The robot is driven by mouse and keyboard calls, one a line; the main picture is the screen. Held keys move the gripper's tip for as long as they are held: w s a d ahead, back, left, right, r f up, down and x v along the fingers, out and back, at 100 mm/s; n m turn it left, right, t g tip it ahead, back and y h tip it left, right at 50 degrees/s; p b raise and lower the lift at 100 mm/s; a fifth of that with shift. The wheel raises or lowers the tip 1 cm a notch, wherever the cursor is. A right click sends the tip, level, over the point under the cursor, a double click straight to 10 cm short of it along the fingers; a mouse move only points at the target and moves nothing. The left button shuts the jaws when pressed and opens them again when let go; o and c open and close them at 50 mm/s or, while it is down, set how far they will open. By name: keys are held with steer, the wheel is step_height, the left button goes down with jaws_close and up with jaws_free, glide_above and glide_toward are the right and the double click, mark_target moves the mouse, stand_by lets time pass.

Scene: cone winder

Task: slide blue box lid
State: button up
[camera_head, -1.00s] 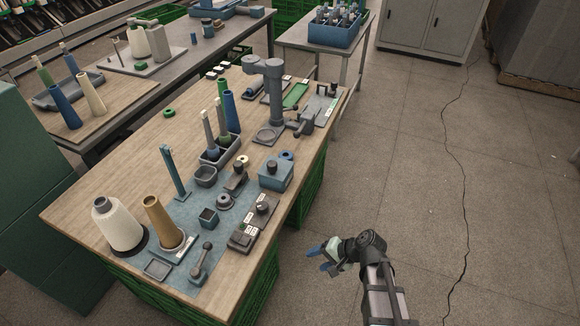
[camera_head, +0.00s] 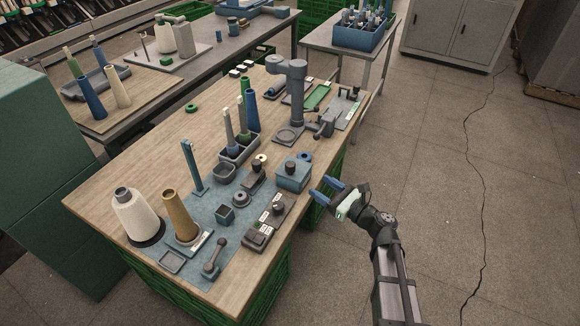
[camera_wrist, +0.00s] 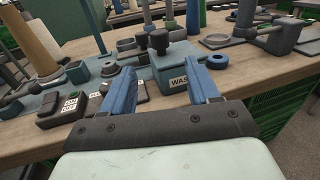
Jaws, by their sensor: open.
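The blue box (camera_head: 292,178) stands near the table's right front edge. Its blue lid (camera_head: 292,168) is on top and carries a dark knob (camera_head: 290,166). In the wrist view the box front (camera_wrist: 174,79) shows a label reading "WAS", partly hidden by my right finger. The lid (camera_wrist: 165,53) and its dark knob (camera_wrist: 159,40) also show there, between and beyond my fingertips. My gripper (camera_head: 327,192) is open and empty, just right of the box and apart from it. Its two blue fingers (camera_wrist: 164,68) point toward the box in the wrist view.
A switch panel with ON and OFF labels (camera_head: 265,226) lies left of the box. A blue ring (camera_head: 305,157) lies right behind it. A grey post (camera_head: 297,95) and clamp (camera_head: 325,122) stand farther back. The wooden table (camera_head: 150,160) has clear room at left.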

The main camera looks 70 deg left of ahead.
mark_target(294, 169)
steer(key=shift+m, duration=0.3)
steer(key=x, duration=1.3)
steer(key=shift+s+a, duration=0.2)
steer(key=shift+a, duration=0.15)
jaws_close()
